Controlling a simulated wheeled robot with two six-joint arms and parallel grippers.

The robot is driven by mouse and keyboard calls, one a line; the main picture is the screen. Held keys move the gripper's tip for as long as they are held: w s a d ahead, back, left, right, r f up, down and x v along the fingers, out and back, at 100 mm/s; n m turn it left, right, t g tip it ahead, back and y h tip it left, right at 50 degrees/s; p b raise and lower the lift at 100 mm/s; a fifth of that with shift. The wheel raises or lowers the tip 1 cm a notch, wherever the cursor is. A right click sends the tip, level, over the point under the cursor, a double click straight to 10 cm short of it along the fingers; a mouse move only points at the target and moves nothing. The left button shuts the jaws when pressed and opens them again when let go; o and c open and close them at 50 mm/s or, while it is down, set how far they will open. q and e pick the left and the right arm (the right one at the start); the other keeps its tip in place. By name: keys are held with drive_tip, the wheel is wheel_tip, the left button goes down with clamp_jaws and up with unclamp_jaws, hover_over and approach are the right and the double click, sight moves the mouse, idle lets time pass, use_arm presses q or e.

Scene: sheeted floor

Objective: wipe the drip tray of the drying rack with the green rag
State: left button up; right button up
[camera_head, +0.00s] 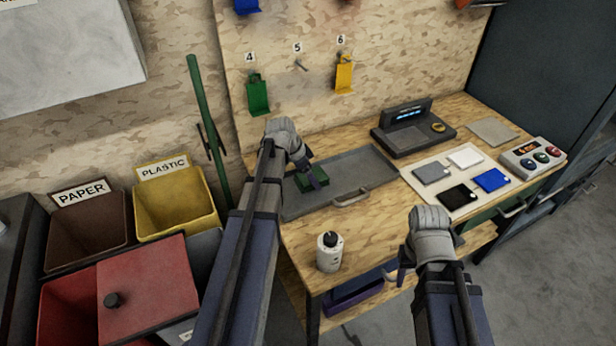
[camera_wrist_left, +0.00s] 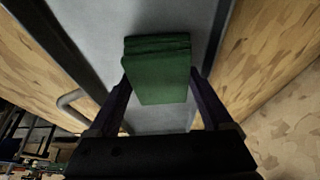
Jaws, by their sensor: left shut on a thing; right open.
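The green rag (camera_head: 312,181) is a folded pad over the left part of a grey metal tray (camera_head: 372,172) with a front handle, on the wooden bench. I see no drying rack as such; this tray is the only one that fits the drip tray. My left gripper (camera_head: 308,184) is shut on the rag. In the left wrist view the rag (camera_wrist_left: 158,68) sits between the two fingers, with the grey tray surface (camera_wrist_left: 160,118) behind it. I cannot tell whether the rag touches the tray. My right gripper (camera_head: 402,274) is open and empty at the bench's front edge.
A white bottle (camera_head: 330,252) stands at the bench's front left. Right of the tray lie a pale board (camera_head: 432,161) with several coloured squares, a dark device (camera_head: 412,130) and a button box (camera_head: 533,157). Paper (camera_head: 84,235) and plastic bins (camera_head: 176,208) stand left on the floor.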

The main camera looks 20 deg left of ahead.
use_arm(q)
drive_tip(key=shift+r, duration=0.1)
wheel_tip(320, 180, up, 6)
drive_tip(key=p, duration=0.6)
wheel_tip(320, 180, up, 3)
drive_tip(key=p, duration=0.3)
idle(0.6)
